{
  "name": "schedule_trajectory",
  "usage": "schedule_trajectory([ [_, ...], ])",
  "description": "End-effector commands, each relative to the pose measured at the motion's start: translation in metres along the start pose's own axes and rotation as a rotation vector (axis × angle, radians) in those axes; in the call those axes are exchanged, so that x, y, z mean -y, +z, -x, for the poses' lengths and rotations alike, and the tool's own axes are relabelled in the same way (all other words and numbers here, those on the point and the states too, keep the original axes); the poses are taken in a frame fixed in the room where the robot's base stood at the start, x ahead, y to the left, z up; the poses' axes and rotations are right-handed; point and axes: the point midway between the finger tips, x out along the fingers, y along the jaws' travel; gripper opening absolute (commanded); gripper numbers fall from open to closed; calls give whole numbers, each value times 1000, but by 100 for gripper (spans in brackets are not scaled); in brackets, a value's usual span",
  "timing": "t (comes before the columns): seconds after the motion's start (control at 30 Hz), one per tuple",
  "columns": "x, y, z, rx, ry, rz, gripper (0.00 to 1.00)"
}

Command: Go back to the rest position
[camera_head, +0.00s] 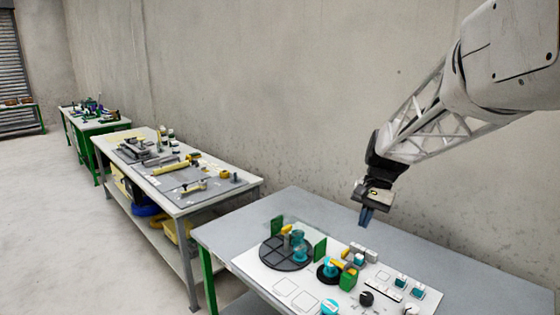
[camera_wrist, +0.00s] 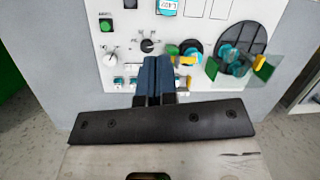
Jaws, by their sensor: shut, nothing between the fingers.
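My gripper (camera_head: 366,217) hangs from my arm above the back part of the near table, in the head view. Its blue fingers are pressed together with nothing between them. In the wrist view the shut fingers (camera_wrist: 153,77) point over the white panel (camera_wrist: 120,45), clear of its parts. The panel (camera_head: 262,277) lies on the near table (camera_head: 460,270) in the head view. A blue cable I cannot pick out for certain in either view.
On the panel are a dark round plate (camera_head: 272,258) with green uprights, teal cylinders and several knobs. A second workbench (camera_head: 203,205) with parts stands to the left, with a blue coil (camera_head: 146,210) on its lower shelf. The wall rises behind. The near table's right side is clear.

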Motion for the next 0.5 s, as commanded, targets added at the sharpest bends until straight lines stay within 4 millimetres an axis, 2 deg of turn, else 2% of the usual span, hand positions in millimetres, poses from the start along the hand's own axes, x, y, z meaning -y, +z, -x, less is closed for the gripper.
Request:
schedule_trajectory([
  [0.1, -8, 29, 2, -38, 10, 42, 0],
  [0.5, -41, 115, -1, -165, 50, 186, 0],
])
